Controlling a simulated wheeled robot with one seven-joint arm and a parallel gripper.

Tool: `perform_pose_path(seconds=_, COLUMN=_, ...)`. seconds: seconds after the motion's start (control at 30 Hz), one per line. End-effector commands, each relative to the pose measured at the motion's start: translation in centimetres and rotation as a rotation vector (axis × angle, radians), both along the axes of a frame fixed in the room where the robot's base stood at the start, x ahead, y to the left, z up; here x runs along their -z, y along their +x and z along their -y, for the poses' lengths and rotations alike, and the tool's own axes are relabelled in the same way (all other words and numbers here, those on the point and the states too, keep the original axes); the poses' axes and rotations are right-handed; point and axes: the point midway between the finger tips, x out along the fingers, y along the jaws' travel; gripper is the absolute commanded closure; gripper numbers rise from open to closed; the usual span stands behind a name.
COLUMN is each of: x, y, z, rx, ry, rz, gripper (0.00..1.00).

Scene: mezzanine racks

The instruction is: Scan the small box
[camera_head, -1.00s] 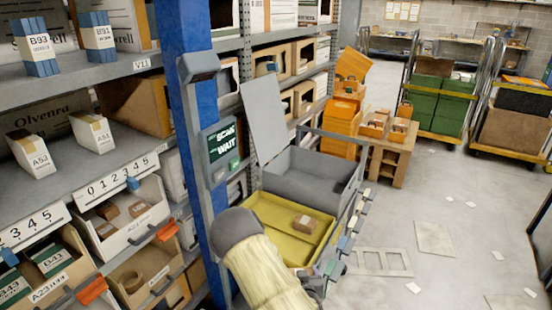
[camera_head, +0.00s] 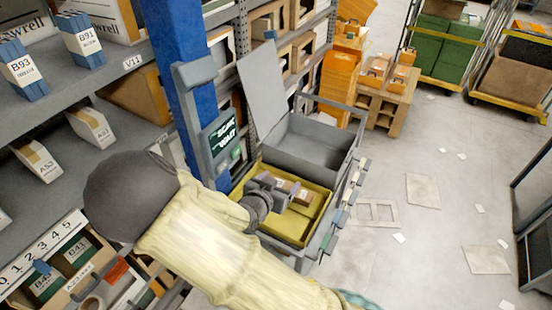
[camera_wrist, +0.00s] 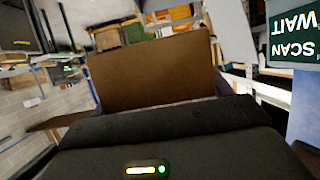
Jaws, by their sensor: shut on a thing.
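My gripper (camera_head: 275,191) is over the yellow tray, shut on a small brown box (camera_head: 287,184). The box's plain brown face fills the middle of the wrist view (camera_wrist: 150,70). The fingers largely hide it in the head view. Another small brown box (camera_head: 304,196) appears to lie in the yellow tray (camera_head: 318,215), just beyond the gripper. A panel (camera_head: 222,137) reading "SCAN WAIT" is on the blue post, left of the gripper. It shows upside down at the right of the wrist view (camera_wrist: 293,38). A grey device (camera_head: 194,72) sticks out above the panel.
A grey bin (camera_head: 310,145) with a raised lid (camera_head: 262,88) stands behind the tray. Racks with boxes and bins (camera_head: 75,270) fill the left. Orange bins (camera_head: 340,80) and loaded trolleys (camera_head: 440,45) stand at the back. Papers lie on the open floor at right.

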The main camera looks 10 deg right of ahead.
Motion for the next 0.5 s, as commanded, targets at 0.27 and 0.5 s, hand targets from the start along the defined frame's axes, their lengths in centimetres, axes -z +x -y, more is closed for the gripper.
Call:
perform_pose_path(seconds=0.27, x=-0.71, y=-0.43, z=-0.08, rx=0.022, ry=-0.001, rz=0.001, gripper=0.47)
perform_pose_path(seconds=0.5, x=-0.80, y=-0.28, z=-0.13, rx=0.022, ry=-0.002, rz=0.001, gripper=0.47)
